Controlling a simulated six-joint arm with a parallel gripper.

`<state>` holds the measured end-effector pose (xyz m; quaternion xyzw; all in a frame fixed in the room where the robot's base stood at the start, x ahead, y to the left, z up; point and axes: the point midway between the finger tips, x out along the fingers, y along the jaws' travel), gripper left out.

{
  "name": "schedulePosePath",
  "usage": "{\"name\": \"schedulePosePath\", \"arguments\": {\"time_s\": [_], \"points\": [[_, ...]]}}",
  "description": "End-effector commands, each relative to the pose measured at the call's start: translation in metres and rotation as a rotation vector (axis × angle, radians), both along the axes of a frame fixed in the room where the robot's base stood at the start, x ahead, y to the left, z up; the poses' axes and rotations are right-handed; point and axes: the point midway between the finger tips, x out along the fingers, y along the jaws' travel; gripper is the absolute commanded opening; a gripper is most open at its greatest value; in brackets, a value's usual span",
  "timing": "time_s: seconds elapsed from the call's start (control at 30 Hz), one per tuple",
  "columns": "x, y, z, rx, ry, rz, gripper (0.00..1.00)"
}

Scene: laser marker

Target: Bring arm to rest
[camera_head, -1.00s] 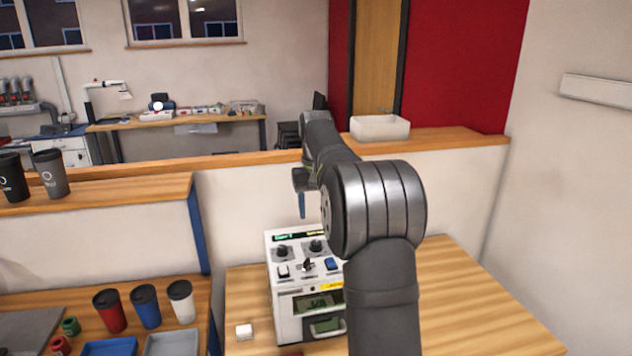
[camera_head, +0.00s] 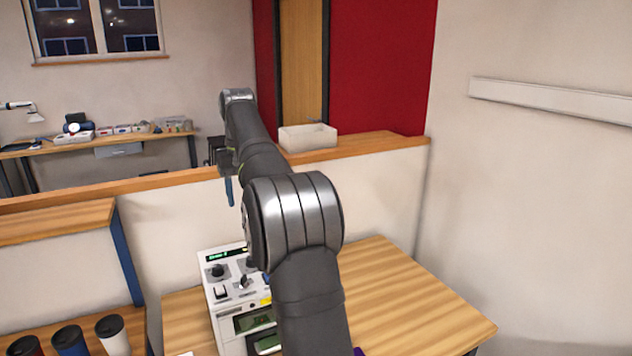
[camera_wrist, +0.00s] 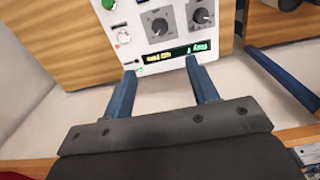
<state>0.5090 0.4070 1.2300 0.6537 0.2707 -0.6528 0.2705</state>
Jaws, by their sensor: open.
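My gripper (camera_wrist: 161,78) shows in the wrist view with its two blue fingers apart and nothing between them. In the head view only a blue finger of my gripper (camera_head: 229,190) shows, pointing down above and behind the laser marker; my own arm hides the rest. The laser marker (camera_head: 222,292) is a white box with knobs, switches and a lit display, standing on the wooden table. Its panel also shows in the wrist view (camera_wrist: 185,32), beyond the fingertips. My arm covers the marker's right side in the head view.
A low partition (camera_head: 375,190) with a wooden top stands behind the table (camera_head: 400,295). A white bin (camera_head: 308,137) sits on that top. Several cups, including a blue one (camera_head: 69,342), stand at lower left. The table's right part is clear.

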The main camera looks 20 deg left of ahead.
Motion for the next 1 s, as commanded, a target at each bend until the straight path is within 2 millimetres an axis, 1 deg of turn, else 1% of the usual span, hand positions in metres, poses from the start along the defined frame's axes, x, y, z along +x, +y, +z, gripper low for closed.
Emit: {"name": "schedulePosePath", "arguments": {"time_s": [0.17, 0.27, 0.33, 0.47, 0.8, 1.0], "points": [[0.000, 0.000, -0.003, -0.001, 0.001, 0.000, 0.54], [0.000, 0.000, -0.011, -0.001, 0.001, 0.000, 0.54], [0.000, 0.000, -0.021, -0.002, 0.002, 0.000, 0.54], [-0.001, 0.000, -0.045, -0.004, 0.004, 0.000, 0.54], [-0.001, 0.000, -0.114, -0.004, 0.004, 0.000, 0.54], [0.000, 0.000, -0.149, -0.004, 0.004, 0.000, 0.54]]}}
